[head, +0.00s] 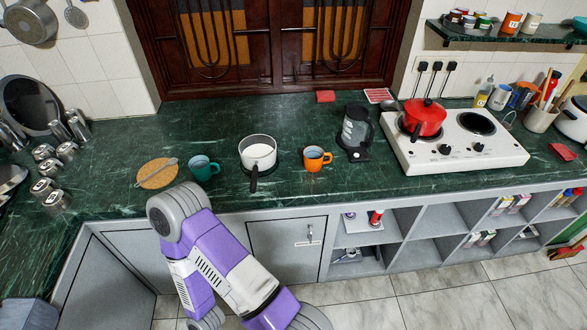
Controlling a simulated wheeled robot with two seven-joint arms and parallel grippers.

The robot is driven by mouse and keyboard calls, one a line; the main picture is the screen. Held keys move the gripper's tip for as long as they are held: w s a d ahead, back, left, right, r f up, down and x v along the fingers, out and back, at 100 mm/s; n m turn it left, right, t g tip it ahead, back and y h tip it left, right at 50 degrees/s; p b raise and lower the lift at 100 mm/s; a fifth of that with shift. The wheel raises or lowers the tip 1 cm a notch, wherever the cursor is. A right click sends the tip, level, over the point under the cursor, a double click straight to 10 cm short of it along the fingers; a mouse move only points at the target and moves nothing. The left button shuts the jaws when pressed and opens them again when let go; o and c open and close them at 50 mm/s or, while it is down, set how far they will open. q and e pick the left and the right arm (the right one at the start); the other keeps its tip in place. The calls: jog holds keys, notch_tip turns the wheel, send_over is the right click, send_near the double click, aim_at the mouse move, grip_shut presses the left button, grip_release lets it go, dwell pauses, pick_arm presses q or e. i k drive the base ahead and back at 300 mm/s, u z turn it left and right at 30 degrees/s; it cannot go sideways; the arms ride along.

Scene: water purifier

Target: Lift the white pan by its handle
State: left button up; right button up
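The white pan (258,153) stands upright on the dark green counter, near the middle of the head view. Its dark handle (254,179) points toward the front edge of the counter. The inside of the pan looks white. One of my purple and white arms is in the lower middle, in front of the counter, with a rounded grey joint left of the pan and apart from it. Neither gripper shows, and nothing is touching the pan.
A green mug (203,169) stands close left of the pan, and an orange mug (315,158) close right. A round wooden board (157,173) lies farther left. A dark kettle (356,131) and a white stove (455,140) with a red pot (424,118) are right. Counter behind the pan is clear.

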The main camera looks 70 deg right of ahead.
aim_at(258, 152)
jog(key=k, duration=0.2)
jog(key=z, duration=1.1)
